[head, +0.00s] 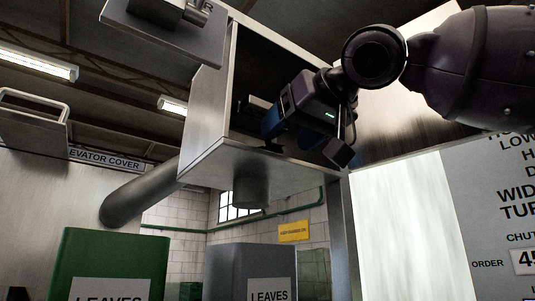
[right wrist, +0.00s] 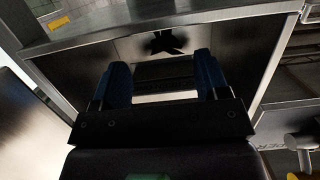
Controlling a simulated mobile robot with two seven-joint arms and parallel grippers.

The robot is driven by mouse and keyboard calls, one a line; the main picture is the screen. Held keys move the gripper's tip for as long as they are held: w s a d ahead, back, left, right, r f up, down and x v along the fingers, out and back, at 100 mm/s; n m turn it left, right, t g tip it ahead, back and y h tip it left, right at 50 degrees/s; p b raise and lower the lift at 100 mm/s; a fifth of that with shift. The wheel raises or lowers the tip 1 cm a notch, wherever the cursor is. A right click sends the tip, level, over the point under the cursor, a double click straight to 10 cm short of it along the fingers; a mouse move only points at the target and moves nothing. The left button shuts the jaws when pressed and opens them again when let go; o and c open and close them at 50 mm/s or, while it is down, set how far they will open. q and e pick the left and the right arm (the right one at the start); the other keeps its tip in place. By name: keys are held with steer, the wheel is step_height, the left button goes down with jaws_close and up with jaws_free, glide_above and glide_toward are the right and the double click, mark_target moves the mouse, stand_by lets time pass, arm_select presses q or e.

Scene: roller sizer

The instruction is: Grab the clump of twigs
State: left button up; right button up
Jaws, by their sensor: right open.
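My right gripper (head: 274,124) reaches from the upper right into the open side of a raised metal housing (head: 206,110). In the right wrist view its two blue fingers (right wrist: 161,62) stand wide apart with nothing between their tips. A dark, spiky shape (right wrist: 166,41), which looks like the clump of twigs, shows beyond the fingertips inside the housing, slightly right of the middle of the gap. It is apart from the fingers. I cannot make out the clump clearly in the head view, where the housing's inside is dark. My left gripper is not in view.
The housing's metal walls and edges (right wrist: 180,16) surround the gripper closely. A round pipe (head: 142,196) slopes down on the left. A green bin (head: 112,254) and a grey bin (head: 250,259), both labelled LEAVES, stand below. A lettered panel (head: 490,225) is at the right.

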mark_target(278, 139)
steer(key=x, duration=0.4)
steer(key=shift+s+a, duration=0.25)
steer(key=shift+a, duration=0.1)
steer(key=shift+w+a+f, duration=0.15)
steer(key=shift+w+a, duration=0.05)
steer(key=shift+w, duration=0.2)
steer(key=c, duration=1)
